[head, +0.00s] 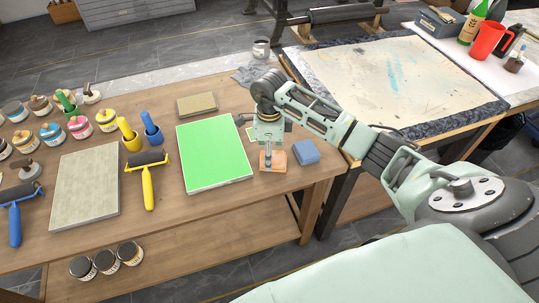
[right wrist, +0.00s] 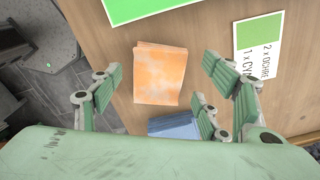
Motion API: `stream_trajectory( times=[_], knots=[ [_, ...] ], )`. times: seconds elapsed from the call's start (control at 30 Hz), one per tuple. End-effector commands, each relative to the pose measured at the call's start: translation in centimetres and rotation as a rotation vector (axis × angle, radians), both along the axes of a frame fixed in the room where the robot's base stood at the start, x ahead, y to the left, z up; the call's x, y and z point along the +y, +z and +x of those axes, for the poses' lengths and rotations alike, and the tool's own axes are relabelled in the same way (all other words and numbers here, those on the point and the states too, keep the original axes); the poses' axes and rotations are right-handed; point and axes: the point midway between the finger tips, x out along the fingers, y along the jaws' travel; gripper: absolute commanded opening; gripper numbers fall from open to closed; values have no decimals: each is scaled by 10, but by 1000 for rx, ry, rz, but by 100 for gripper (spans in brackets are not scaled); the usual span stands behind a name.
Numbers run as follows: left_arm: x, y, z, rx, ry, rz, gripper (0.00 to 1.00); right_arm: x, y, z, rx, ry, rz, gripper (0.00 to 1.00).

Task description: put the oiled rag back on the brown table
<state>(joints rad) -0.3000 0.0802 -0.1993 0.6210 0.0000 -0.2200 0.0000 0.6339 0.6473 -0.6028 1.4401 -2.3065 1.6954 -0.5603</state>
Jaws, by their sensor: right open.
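A folded orange rag (head: 279,167) with a blotchy surface lies on the brown table (head: 190,222) near its right end, just right of a green panel. It also shows in the right wrist view (right wrist: 160,74), lying flat. My right gripper (head: 268,155) is above the orange rag, pointing down, with its fingers open on either side of it in the right wrist view (right wrist: 156,84); I see no grip on it. A folded blue cloth (head: 306,152) lies just right of the orange rag, partly hidden in the wrist view. My left gripper is not in view.
The green panel (head: 212,152), a grey slab (head: 86,184), rollers and several ink jars share the table. A printed card (right wrist: 258,46) lies near the rag. A second table with a paint-stained sheet (head: 390,75) stands at the right. Some table front is bare.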

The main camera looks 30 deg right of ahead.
Motion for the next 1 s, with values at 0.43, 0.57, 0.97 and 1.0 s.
stream_trajectory(
  times=[0.43,0.57,0.97,1.0],
  knots=[
    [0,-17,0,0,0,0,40,-1,88,0,-3,1,-2,70],
    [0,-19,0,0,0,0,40,0,99,0,0,1,-2,70],
    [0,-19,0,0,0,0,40,0,104,-1,1,0,-1,70],
    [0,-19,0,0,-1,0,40,0,104,-1,1,0,-1,70]
  ],
)
